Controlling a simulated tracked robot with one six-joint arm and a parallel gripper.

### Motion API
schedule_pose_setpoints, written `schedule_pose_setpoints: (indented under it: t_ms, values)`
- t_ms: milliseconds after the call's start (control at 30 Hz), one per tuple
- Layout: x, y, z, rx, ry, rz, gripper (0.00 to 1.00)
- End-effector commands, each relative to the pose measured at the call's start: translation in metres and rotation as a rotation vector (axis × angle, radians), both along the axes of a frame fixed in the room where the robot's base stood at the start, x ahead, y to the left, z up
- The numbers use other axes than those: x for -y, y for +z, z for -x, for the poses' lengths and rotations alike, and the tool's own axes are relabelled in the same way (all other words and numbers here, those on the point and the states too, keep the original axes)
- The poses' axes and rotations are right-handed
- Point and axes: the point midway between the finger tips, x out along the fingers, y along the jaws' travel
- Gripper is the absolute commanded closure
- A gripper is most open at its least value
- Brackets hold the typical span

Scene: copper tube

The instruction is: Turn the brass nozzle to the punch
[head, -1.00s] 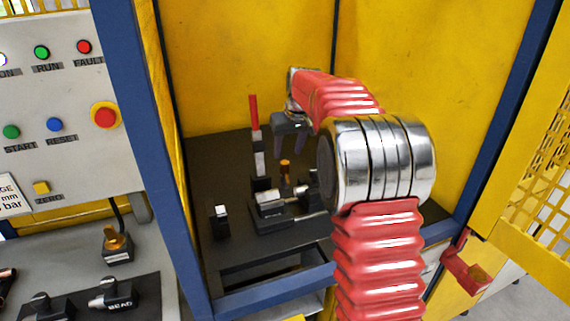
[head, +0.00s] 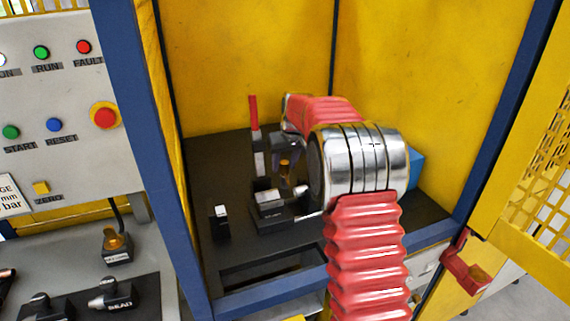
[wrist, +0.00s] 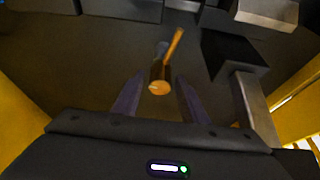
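The brass nozzle (head: 285,168) stands upright on the dark bench inside the yellow cell, behind the metal fixture. In the wrist view the nozzle (wrist: 159,85) has a round end, with a thin orange-brass arm pointing up and right. My gripper (wrist: 156,88) is open, its two dark fingers on either side of the nozzle with gaps visible. In the head view my arm hides most of the gripper. I cannot tell for sure which part is the punch; a silver-tipped piece (head: 300,191) sits right of the fixture block.
A fixture with a silver block (head: 267,199) stands in front of the nozzle. A red-handled upright lever (head: 253,113) rises just left of it. A small black post (head: 220,221) stands front left. A blue box (head: 416,170) shows behind my arm. Blue frame posts border the cell.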

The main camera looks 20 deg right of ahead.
Motion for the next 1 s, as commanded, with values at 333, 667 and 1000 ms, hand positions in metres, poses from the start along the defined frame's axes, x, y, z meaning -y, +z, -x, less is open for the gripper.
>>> schedule_pose_setpoints:
  t_ms: [333,667,1000]
  values:
    - [-0.0003,0.0002,0.0,0.0,0.0,0.0,0.85]
    - [-0.0005,0.0002,0.0,0.0,0.001,0.0,1.0]
    - [-0.0084,0.0002,-0.0015,-0.001,0.026,0.0,1.0]
